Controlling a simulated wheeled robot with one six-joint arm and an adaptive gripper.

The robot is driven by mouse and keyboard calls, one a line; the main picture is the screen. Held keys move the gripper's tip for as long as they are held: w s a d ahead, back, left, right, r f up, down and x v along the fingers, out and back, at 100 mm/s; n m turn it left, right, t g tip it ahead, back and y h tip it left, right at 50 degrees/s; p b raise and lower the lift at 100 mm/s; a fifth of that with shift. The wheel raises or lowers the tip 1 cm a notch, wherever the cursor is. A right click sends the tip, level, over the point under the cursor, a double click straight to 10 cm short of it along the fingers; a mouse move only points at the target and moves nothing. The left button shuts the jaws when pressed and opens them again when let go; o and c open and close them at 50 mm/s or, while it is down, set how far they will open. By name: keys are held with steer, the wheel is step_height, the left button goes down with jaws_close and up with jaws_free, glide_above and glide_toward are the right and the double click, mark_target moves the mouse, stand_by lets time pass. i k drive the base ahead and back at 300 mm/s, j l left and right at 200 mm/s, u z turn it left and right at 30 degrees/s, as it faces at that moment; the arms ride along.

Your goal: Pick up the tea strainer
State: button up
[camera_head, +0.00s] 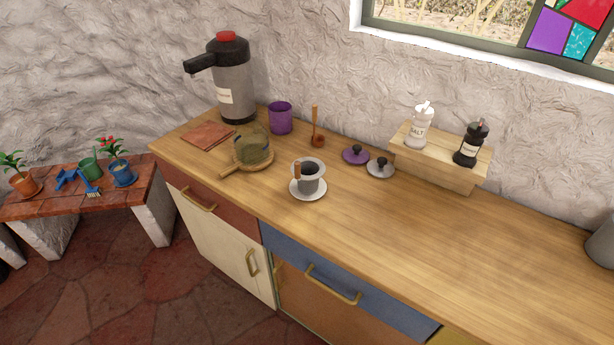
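A grey-white vessel (309,186) with a wide upper rim, a dark inside and a short brown handle stands on a white saucer (307,195) near the middle of the counter. It looks like the tea strainer, but it is too small to tell whether the strainer is one piece with a cup or sits on it. A small orange-brown piece with a tall upright handle (315,115) stands behind it, near the wall; I cannot tell what it is. My gripper is not in view.
The wooden counter (440,250) is clear to the right. Around the vessel are a greenish pot (252,147) on a round board, a purple mug (280,118), two lids (356,156) (380,169), a grey dispenser (233,85), and a wooden riser (432,166) with salt and pepper mills.

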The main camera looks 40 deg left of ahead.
mark_target(308, 171)
steer(key=u, duration=1.35)
